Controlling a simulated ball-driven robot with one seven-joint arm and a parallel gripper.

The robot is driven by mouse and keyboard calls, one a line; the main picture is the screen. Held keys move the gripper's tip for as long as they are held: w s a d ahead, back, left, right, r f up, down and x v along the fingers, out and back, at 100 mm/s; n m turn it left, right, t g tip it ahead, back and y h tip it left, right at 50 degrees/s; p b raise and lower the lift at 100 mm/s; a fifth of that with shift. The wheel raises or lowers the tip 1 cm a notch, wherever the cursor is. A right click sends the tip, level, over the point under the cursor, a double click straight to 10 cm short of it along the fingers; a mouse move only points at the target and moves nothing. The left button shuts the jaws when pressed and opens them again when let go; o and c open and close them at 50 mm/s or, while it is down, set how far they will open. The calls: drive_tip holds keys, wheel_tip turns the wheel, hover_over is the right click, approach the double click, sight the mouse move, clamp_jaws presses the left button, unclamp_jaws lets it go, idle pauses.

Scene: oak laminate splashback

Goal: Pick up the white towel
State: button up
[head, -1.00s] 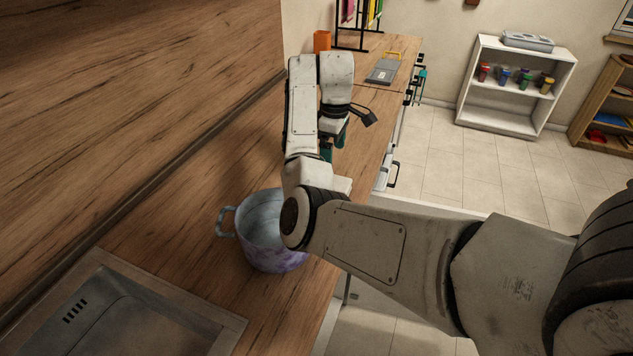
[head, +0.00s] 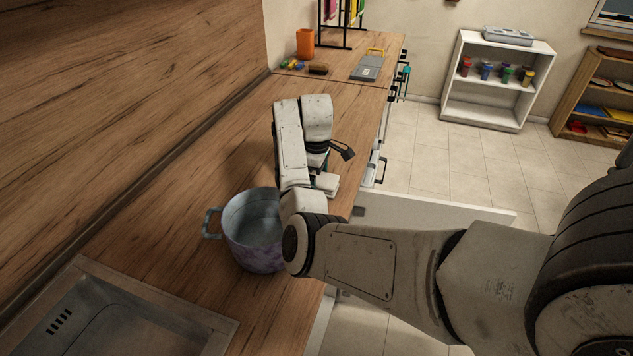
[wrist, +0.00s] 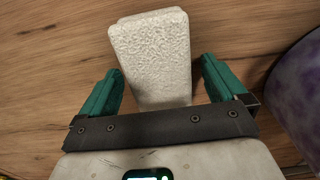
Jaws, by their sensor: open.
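The white towel (wrist: 152,50) is a folded, textured block lying on the wooden counter. In the wrist view it extends between the two teal fingers of my gripper (wrist: 162,68), with a gap on each side, and its far end reaches past the fingertips. My gripper is open and not closed on it. In the head view the towel (head: 327,184) shows as a small pale block beside my wrist, partly covered by my arm. My gripper's fingers are mostly hidden there.
A purple-blue pot (head: 254,240) stands close by on the counter; its side (wrist: 300,95) shows at the right of the wrist view. A sink (head: 120,320) is nearer.

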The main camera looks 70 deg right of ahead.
drive_tip(key=c, duration=1.2)
drive_tip(key=shift+r, duration=0.15)
drive_tip(key=shift+r+b, duration=0.3)
drive_tip(key=shift+r, duration=0.3)
drive_tip(key=s+r+p, duration=0.1)
drive_tip(key=r, duration=0.2)
drive_tip(key=s+r+p, duration=0.1)
drive_tip(key=s+r, duration=0.1)
drive_tip(key=s+a+r+p, duration=0.1)
drive_tip(key=r+p, duration=0.1)
drive_tip(key=r, duration=0.1)
drive_tip(key=shift+s+r, duration=0.3)
drive_tip(key=shift+s, duration=0.1)
drive_tip(key=s+r, duration=0.1)
drive_tip(key=s, duration=0.2)
drive_tip(key=s+a+r+p, duration=0.1)
drive_tip(key=s, duration=0.2)
drive_tip(key=s+r+p, duration=0.1)
drive_tip(key=s, duration=0.2)
drive_tip(key=shift+a, duration=0.25)
